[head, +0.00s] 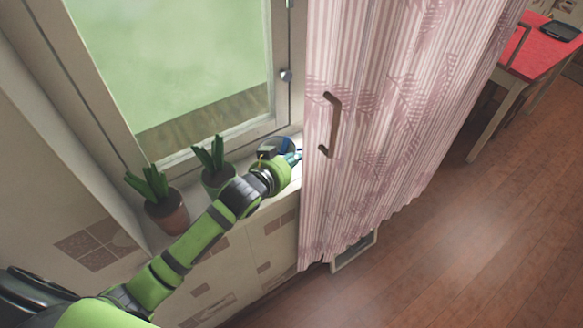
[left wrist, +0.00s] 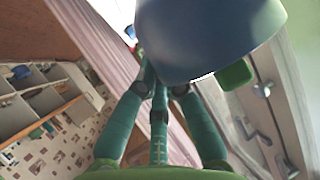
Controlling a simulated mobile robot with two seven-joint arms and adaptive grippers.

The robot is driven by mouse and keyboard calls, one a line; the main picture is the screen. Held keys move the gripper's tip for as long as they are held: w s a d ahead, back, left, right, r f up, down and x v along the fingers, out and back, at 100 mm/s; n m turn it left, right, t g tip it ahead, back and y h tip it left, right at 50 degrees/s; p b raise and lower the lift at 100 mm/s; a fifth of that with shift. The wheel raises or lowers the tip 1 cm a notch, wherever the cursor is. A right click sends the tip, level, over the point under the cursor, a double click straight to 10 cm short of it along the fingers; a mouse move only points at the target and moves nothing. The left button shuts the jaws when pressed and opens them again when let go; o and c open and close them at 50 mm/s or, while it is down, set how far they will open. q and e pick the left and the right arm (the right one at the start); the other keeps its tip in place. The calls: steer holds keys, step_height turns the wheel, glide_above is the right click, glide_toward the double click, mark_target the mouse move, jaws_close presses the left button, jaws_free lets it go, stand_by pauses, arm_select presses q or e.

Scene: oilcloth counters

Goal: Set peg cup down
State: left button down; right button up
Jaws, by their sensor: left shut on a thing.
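The peg cup is dark blue and fills the upper middle of the left wrist view (left wrist: 210,40). A small green piece shows at its lower right edge. My left gripper (left wrist: 155,88) is shut on the cup, its teal fingers reaching up to the cup's near side. In the head view the left gripper (head: 292,158) is over the window sill, close to the curtain's left edge. A bit of the blue cup (head: 285,145) shows behind the wrist there. The cup's inside and base are hidden, and I cannot tell whether it touches the sill.
Two potted plants, one (head: 166,208) at the left and one (head: 214,165) nearer the gripper, stand on the sill (head: 255,212). A pink striped curtain (head: 400,110) hangs just right of the gripper, with a brown handle (head: 333,125). A red table (head: 540,50) is far right.

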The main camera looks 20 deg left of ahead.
arm_select(q)
steer(key=shift+f, duration=1.95)
steer(key=c, duration=1.3)
jaws_free()
steer(key=shift+c, duration=0.2)
steer(key=shift+s, duration=0.1)
steer(key=b+v, duration=0.1)
steer(key=v, duration=1.1)
